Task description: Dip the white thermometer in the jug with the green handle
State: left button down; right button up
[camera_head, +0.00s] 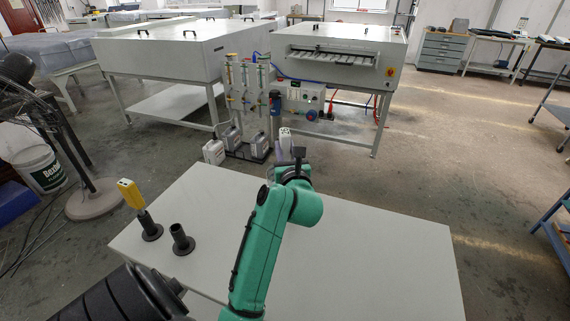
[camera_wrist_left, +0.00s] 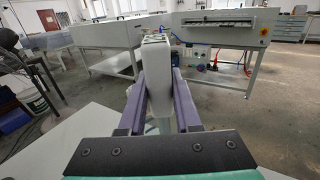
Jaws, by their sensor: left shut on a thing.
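My left gripper (camera_head: 291,154) is at the far edge of the white table, with its arm reaching forward from the bottom of the head view. It is shut on the white thermometer (camera_head: 285,138), whose top stands up beyond the fingers. In the left wrist view the thermometer (camera_wrist_left: 157,70) is upright between the two purple fingers (camera_wrist_left: 158,108). Its lower part is partly hidden by the gripper in the head view. I cannot make out a jug with a green handle in either view. My right gripper is not in view.
A yellow thermometer (camera_head: 130,193) stands in a black holder (camera_head: 151,231) on the table (camera_head: 370,250). An empty black holder (camera_head: 181,241) is beside it. Beyond the table are white canisters (camera_head: 214,151), a piped panel (camera_head: 248,85) and the plate processor (camera_head: 340,50). The table's right side is clear.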

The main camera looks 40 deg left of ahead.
pick_arm(q)
notch_tip(320, 180, up, 12)
jog(key=p, duration=1)
jog(key=shift+p, duration=0.4)
jog(key=shift+f, duration=0.2)
